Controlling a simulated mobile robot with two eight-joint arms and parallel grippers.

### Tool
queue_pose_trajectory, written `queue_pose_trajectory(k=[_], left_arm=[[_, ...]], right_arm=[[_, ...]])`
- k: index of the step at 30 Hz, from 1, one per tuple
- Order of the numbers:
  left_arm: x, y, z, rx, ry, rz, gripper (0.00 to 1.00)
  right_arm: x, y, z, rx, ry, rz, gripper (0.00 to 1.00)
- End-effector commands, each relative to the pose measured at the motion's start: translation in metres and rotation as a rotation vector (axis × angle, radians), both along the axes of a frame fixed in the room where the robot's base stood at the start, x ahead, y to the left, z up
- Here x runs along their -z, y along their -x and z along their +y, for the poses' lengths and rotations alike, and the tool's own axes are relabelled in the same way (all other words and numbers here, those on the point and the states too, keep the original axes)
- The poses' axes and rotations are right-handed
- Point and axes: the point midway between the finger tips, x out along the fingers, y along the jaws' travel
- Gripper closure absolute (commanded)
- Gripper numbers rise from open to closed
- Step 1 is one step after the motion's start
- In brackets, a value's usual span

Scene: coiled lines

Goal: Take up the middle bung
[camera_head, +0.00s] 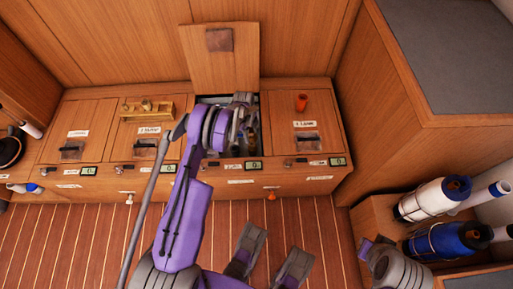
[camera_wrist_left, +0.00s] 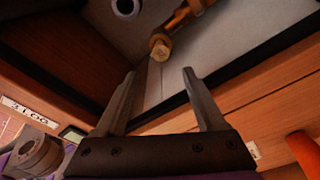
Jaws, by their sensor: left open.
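My left gripper (camera_head: 248,136) reaches into the open locker, and its own arm hides much of it in the head view. In the left wrist view its two fingers (camera_wrist_left: 159,76) stand apart with nothing between them. A brass fitting (camera_wrist_left: 161,47) lies inside the locker just beyond the fingertips, apart from them. An orange bung-like piece (camera_head: 301,102) stands on the right locker lid; an orange piece also shows at the edge of the left wrist view (camera_wrist_left: 305,155). A small orange knob (camera_head: 271,196) shows low on the front. I cannot tell which is the middle bung.
The raised wooden lid (camera_head: 220,62) stands behind the open locker. A tray with brass pieces (camera_head: 148,108) sits on the lid to its left. Coiled white (camera_head: 430,198) and blue (camera_head: 440,240) lines rest at the right. A pale round opening (camera_wrist_left: 126,8) shows inside the locker.

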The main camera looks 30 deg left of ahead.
Motion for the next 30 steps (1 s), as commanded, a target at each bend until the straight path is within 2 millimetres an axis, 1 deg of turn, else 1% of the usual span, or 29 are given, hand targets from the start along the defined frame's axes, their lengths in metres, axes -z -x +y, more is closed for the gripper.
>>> queue_pose_trajectory(k=[1, 3, 6, 11, 13, 18, 21, 24, 29, 30], left_arm=[[0.011, 0.000, -0.002, 0.000, 0.000, 0.000, 0.28], [0.022, 0.000, -0.003, 0.000, 0.000, 0.000, 0.28], [0.033, 0.000, -0.004, -0.001, -0.001, -0.001, 0.28], [0.040, 0.000, -0.004, -0.002, -0.001, -0.001, 0.28], [0.046, -0.001, -0.004, -0.002, -0.001, -0.001, 0.28], [0.072, -0.002, -0.001, -0.003, -0.001, -0.001, 0.28], [0.085, -0.002, -0.003, -0.002, -0.001, -0.001, 0.28], [0.090, -0.002, -0.004, -0.003, -0.001, -0.002, 0.28], [0.089, -0.002, -0.004, -0.003, -0.001, -0.002, 0.28], [0.088, -0.002, -0.004, -0.003, -0.001, -0.002, 0.34]], right_arm=[[0.003, 0.000, 0.000, 0.000, 0.000, 0.001, 1.00], [0.006, -0.001, 0.000, 0.000, 0.000, 0.002, 1.00], [0.008, -0.001, 0.000, 0.000, 0.000, 0.003, 1.00], [0.009, -0.001, 0.000, 0.000, 0.000, 0.003, 1.00], [0.011, -0.001, 0.000, 0.000, 0.000, 0.004, 1.00], [0.020, -0.002, 0.000, 0.000, 0.000, 0.007, 1.00], [0.023, -0.002, 0.000, 0.000, 0.000, 0.007, 1.00], [0.023, -0.002, 0.000, 0.000, 0.000, 0.008, 1.00], [0.022, -0.002, 0.000, 0.000, 0.000, 0.007, 1.00], [0.022, -0.002, 0.000, 0.000, 0.000, 0.007, 1.00]])
